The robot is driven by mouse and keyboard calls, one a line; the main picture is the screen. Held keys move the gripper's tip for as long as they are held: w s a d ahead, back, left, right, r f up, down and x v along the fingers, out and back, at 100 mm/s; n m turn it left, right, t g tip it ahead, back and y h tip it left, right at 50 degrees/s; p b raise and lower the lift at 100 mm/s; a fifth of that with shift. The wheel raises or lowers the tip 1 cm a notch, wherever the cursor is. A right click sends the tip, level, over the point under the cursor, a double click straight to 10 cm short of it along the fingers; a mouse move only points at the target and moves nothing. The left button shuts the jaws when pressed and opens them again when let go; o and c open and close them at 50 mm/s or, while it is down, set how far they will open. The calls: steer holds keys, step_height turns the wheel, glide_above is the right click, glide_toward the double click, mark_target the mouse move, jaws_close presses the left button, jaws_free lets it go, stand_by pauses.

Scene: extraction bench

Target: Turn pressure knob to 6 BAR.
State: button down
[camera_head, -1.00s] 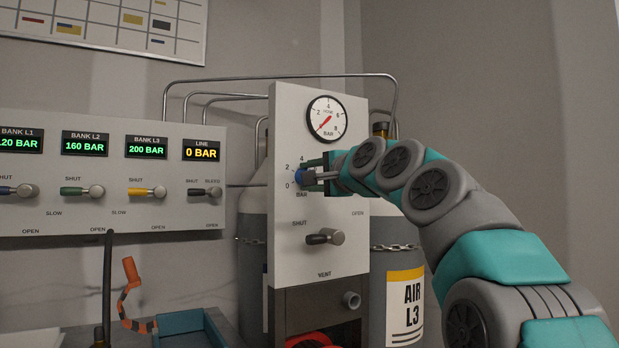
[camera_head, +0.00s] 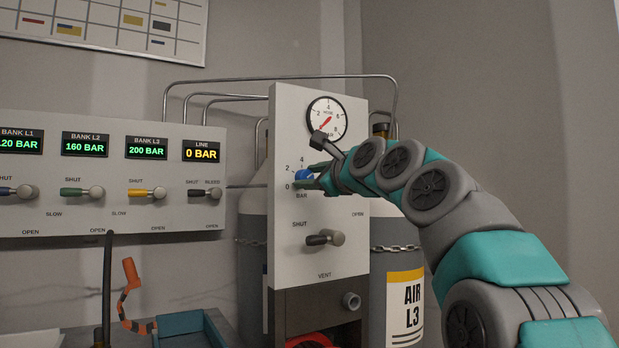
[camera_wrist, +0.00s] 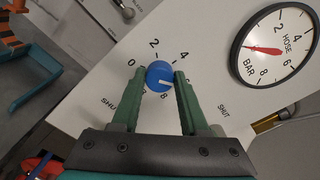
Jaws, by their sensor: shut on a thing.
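The blue pressure knob (camera_head: 303,175) sits on the pale panel (camera_head: 290,255), below the round hose gauge (camera_head: 326,120). My gripper (camera_head: 315,176) is at the knob. In the wrist view my gripper (camera_wrist: 167,82) has its two green fingers shut on the sides of the blue knob (camera_wrist: 159,74). The knob's white mark points right, toward the right finger, between 4 and 8 on the printed scale. The 6 is largely hidden by that finger. The hose gauge (camera_wrist: 275,45) has its red needle near zero.
A vent lever (camera_head: 325,238) sits below the knob. At left, the bank panel (camera_head: 110,215) has several levers, and its LINE display (camera_head: 202,151) reads 0 BAR. An air cylinder (camera_head: 405,290) stands behind the pale panel.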

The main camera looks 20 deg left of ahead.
steer(key=shift+f+m, duration=0.15)
steer(key=shift+m, duration=0.25)
steer(key=shift+c, duration=2.1)
jaws_free()
steer(key=shift+d, duration=0.15)
steer(key=b+v, duration=0.1)
steer(key=v, duration=0.6)
steer(key=shift+s+d, duration=0.2)
